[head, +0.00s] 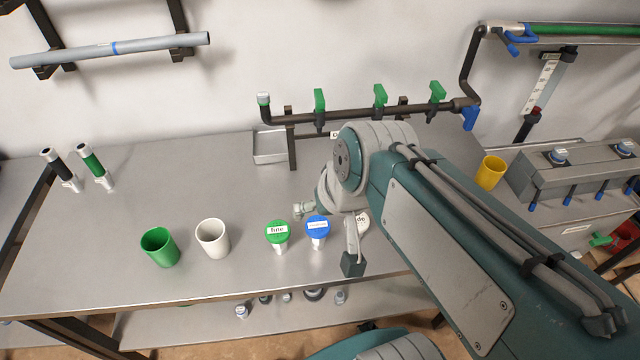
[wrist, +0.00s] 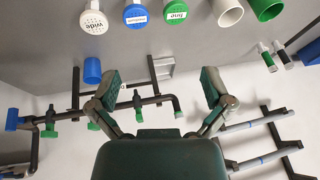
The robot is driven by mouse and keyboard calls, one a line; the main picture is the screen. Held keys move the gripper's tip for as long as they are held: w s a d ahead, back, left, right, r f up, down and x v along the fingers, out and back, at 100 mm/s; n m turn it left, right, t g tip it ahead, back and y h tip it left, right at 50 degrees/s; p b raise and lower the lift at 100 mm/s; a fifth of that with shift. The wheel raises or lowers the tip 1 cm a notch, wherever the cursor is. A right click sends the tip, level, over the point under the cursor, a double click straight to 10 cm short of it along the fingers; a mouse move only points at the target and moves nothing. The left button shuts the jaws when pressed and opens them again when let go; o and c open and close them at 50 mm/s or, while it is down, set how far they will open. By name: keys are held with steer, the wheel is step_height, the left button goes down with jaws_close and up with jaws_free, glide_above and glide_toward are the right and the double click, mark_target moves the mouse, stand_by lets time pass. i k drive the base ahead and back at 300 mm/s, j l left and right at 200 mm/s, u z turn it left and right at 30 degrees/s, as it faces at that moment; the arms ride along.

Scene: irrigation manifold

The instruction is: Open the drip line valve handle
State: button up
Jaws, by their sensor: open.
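The dark manifold pipe (head: 345,115) runs along the back of the table on posts. Three green valve handles stand on it: left (head: 319,100), middle (head: 380,95) and right (head: 437,91). A blue handle (head: 469,118) hangs at its right end. A small label below the pipe is mostly covered by my arm, so I cannot tell which handle is the drip line's. The pipe shows upside down in the wrist view, with green handles (wrist: 49,131) and the blue one (wrist: 12,118). My gripper (wrist: 162,86) is open and empty, its fingers apart from the pipe.
Green (head: 160,247) and white (head: 212,238) cups and labelled green (head: 278,233) and blue (head: 317,230) caps stand near the table's front. A metal tray (head: 270,147) lies by the post. A yellow cup (head: 491,173) stands right.

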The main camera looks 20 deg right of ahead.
mark_target(471, 114)
steer(key=k+j+z, duration=0.1)
steer(key=z, duration=0.4)
steer(key=k+z, duration=0.2)
steer(key=z, duration=0.3)
steer(key=k+z, duration=0.2)
steer(key=z, duration=0.3)
steer(key=i+l, duration=0.15)
steer(key=l, duration=0.2)
steer(key=i+l+z, duration=0.1)
steer(key=l, duration=0.25)
steer(key=i, duration=0.05)
